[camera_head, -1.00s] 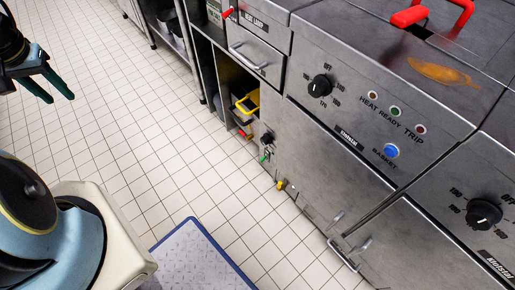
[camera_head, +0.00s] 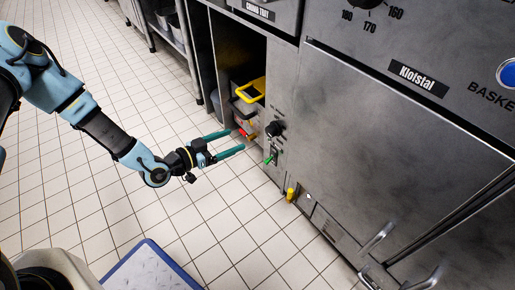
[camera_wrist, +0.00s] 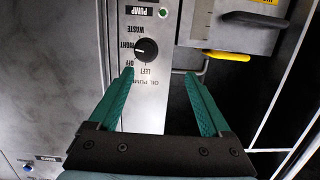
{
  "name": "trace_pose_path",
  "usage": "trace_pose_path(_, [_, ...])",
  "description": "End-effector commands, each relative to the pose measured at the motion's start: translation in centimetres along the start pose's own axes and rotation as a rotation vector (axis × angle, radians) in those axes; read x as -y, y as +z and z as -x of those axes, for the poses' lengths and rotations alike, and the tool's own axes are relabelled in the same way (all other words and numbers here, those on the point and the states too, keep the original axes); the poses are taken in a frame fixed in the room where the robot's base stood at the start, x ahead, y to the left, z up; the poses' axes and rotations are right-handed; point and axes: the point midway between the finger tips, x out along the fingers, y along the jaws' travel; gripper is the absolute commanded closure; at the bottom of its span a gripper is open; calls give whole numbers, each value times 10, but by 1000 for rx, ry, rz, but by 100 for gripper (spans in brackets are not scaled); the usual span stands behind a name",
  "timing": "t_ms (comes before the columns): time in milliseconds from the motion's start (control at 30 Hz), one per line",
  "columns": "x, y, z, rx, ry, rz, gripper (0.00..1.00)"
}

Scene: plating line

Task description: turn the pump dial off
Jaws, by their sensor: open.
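The pump dial is a round black knob (camera_head: 275,128) on a narrow steel panel left of the large cabinet door. In the wrist view the dial (camera_wrist: 147,50) sits just beyond the fingertips, among labels reading WASTE, RIGHT, OFF and LEFT upside down. A pale mark shows on the knob's left side; I cannot tell surely which label it meets. My gripper (camera_head: 235,141) is open and empty, its green fingers pointing at the panel. In the wrist view my gripper (camera_wrist: 158,74) has the dial between the lines of its fingers, nearer the left finger, apart from it.
A green PUMP lamp or switch (camera_wrist: 163,12) is beside the dial. An open bay holds a container with a yellow handle (camera_head: 251,90), left of the panel. A yellow valve handle (camera_head: 291,193) is low on the right. A blue-edged mat (camera_head: 149,245) lies on the open tiled floor.

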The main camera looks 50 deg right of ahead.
Motion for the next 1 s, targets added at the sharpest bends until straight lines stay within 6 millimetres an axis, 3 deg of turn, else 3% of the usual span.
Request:
trace_pose_path(33, [-14, 17, -11, -51, 13, 6, 18])
trace_pose_path(200, [-34, 19, -23, -154, 28, 4, 18])
trace_pose_path(367, [-36, 16, -34, -169, 30, 2, 18])
trace_pose_path(800, [-38, 4, -108, -166, 30, 2, 18])
trace_pose_path(1000, [-38, 1, -126, -165, 29, 3, 18])
